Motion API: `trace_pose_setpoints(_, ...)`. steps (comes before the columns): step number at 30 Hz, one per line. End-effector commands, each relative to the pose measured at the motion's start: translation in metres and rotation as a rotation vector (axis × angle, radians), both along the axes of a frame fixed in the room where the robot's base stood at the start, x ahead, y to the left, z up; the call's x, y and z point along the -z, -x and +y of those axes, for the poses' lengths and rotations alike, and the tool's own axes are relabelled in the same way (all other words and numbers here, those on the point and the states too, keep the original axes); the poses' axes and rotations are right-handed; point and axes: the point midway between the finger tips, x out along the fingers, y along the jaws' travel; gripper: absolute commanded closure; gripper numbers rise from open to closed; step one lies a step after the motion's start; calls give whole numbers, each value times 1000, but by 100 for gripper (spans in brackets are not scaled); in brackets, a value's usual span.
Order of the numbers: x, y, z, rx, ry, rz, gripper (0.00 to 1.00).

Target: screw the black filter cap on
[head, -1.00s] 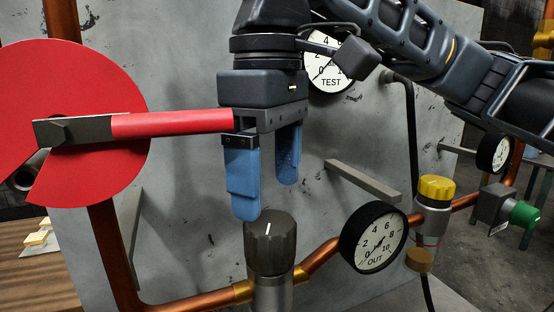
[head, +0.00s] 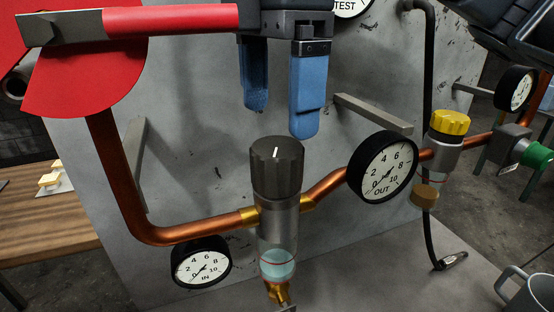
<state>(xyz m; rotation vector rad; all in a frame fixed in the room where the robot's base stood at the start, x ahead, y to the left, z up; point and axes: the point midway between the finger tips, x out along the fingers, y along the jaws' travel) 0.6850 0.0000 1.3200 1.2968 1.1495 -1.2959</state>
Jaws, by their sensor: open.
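The black filter cap (head: 277,168) is a ribbed dark knob with a white line on its top. It sits upright on the grey metal filter body (head: 278,222), whose clear lower part shows bluish liquid and a red line. Whether its thread is engaged cannot be seen. My gripper (head: 281,122) has blue fingers pointing down and is open and empty. The fingertips are above the cap in the picture, apart from it, one to its upper left and one to its upper right.
A red handle (head: 170,20) and red disc (head: 85,72) are at upper left. Copper pipe (head: 190,232) runs to both sides of the filter. The IN gauge (head: 201,262), OUT gauge (head: 383,167) and yellow cap (head: 449,122) are nearby. A grey mug (head: 525,290) stands at lower right.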

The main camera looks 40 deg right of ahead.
Motion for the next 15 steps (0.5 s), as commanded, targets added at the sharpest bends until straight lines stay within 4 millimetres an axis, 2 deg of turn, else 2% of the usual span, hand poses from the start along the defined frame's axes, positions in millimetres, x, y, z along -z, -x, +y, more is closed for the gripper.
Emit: trace_pose_setpoints(15, 3, 0, 0, -644, 2, 0, 15)
